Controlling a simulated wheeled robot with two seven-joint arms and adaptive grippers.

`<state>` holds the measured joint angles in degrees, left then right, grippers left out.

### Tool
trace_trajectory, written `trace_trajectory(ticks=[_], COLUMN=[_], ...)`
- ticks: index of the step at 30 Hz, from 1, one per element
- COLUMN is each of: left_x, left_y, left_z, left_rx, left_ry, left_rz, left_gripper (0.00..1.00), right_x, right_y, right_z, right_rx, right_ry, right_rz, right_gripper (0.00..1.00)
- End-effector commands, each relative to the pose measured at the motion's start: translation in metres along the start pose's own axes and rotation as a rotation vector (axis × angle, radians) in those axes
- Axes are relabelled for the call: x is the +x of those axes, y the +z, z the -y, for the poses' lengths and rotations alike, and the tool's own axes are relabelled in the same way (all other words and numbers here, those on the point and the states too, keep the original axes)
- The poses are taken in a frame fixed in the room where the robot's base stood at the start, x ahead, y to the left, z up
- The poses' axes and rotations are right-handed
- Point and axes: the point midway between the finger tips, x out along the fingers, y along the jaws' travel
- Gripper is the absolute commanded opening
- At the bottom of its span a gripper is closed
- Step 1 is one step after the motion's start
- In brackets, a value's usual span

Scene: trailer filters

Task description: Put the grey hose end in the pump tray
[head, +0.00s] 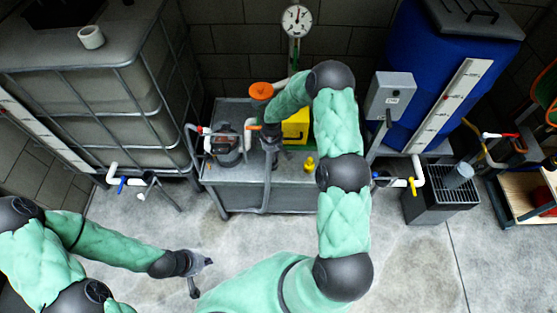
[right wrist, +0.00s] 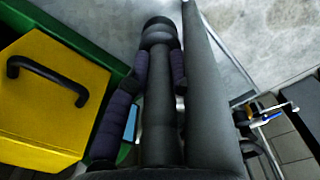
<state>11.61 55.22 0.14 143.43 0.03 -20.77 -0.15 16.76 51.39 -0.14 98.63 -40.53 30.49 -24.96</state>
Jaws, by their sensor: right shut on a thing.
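My right gripper (head: 270,143) is over the grey cart, its jaws small and dark in the head view. In the right wrist view my right gripper (right wrist: 160,75) has its purple-padded fingers shut around a dark grey tube, the grey hose end (right wrist: 158,110). A thicker grey hose length (right wrist: 212,100) runs beside it. In the head view the grey hose (head: 265,195) hangs over the cart's front edge. The pump (head: 228,150) stands on the left of the cart; the tray surface (head: 225,175) is grey. My left gripper (head: 203,277) is open and empty above the floor.
A yellow box (head: 296,127) with a black handle and a small yellow item (head: 310,164) are on the cart. A large caged tank (head: 90,90) stands left, a blue tank (head: 440,70) right. A grated grey box (head: 440,197) stands on the floor. Front floor is clear.

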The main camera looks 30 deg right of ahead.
Motion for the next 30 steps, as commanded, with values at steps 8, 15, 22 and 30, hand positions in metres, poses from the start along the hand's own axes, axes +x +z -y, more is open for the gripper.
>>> trace_trajectory(ticks=[8, 15, 22, 30], left_x=[0.007, 0.013, 0.021, 0.021], left_y=[0.000, -0.001, -0.001, -0.001], left_z=[0.003, 0.004, 0.007, 0.007], left_rx=[0.000, 0.000, 0.000, 0.000], left_ry=[0.000, 0.000, 0.000, 0.000], left_rz=[0.000, 0.000, 0.000, 0.000], left_gripper=[0.00, 0.00, 0.00, 0.00], right_x=[0.027, 0.046, 0.069, 0.069], right_y=[0.011, 0.016, 0.015, 0.015], right_z=[-0.021, -0.028, -0.028, -0.028], right_rx=[0.000, -0.001, 0.000, 0.000], right_ry=[0.002, 0.000, 0.002, 0.003], right_rz=[-0.001, 0.000, -0.002, -0.002], right_gripper=[0.00, 0.00, 0.00, 0.00])
